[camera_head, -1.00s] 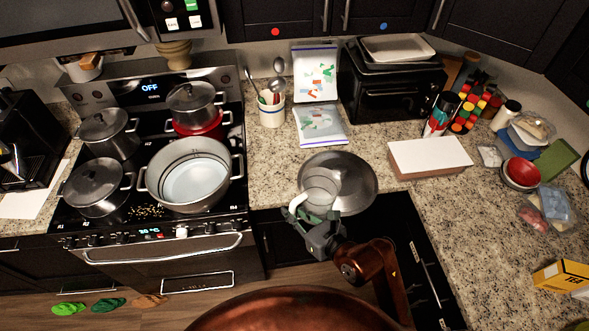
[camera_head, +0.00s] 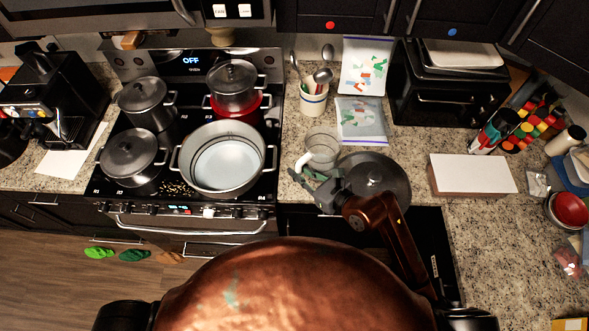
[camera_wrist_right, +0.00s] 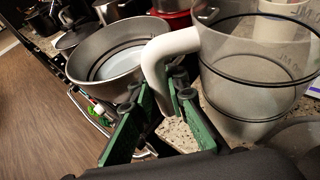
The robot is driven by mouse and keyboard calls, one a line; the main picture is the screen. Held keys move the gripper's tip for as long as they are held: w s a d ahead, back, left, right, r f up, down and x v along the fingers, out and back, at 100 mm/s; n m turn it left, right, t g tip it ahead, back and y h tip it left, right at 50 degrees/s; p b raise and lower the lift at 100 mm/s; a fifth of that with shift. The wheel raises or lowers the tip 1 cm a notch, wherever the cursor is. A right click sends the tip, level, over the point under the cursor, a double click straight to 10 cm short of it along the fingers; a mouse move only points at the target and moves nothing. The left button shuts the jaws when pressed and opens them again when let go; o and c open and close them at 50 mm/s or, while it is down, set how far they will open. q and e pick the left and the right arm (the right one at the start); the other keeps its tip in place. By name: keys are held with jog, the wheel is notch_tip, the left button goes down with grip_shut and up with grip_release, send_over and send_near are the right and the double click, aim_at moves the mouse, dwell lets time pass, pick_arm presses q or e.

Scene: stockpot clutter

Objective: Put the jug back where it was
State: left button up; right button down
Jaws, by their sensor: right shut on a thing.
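The jug (camera_head: 322,152) is clear with a white handle and stands nearly upright over the counter, between the stove and the large lid. My right gripper (camera_head: 312,176) comes from the front and is shut on the jug's handle. In the right wrist view, the green fingers of my right gripper (camera_wrist_right: 160,107) are on either side of the white handle, and the clear body of the jug (camera_wrist_right: 250,85) is to the right and looks empty. I cannot tell if its base touches the counter. My left gripper is out of view.
The large open pot (camera_head: 221,187) is on the stove, left of the jug. The big lid (camera_head: 376,183) lies close on its right. A utensil crock (camera_head: 313,101) and a bag of colored pieces (camera_head: 360,121) are behind. A white-topped box (camera_head: 470,175) is further right.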

jog(key=w+f, duration=0.1)
jog(key=f, duration=0.2)
jog(key=w+a+f, duration=0.1)
jog(key=w+f, duration=0.1)
jog(key=f, duration=0.1)
jog(key=w+f, duration=0.2)
jog(key=f, duration=0.1)
jog(key=shift+w+a+f, duration=0.1)
jog(key=shift+a, duration=0.3)
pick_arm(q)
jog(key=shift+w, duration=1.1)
pick_arm(e)
jog(key=shift+f, duration=0.1)
jog(key=c, duration=1.9)
grip_release()
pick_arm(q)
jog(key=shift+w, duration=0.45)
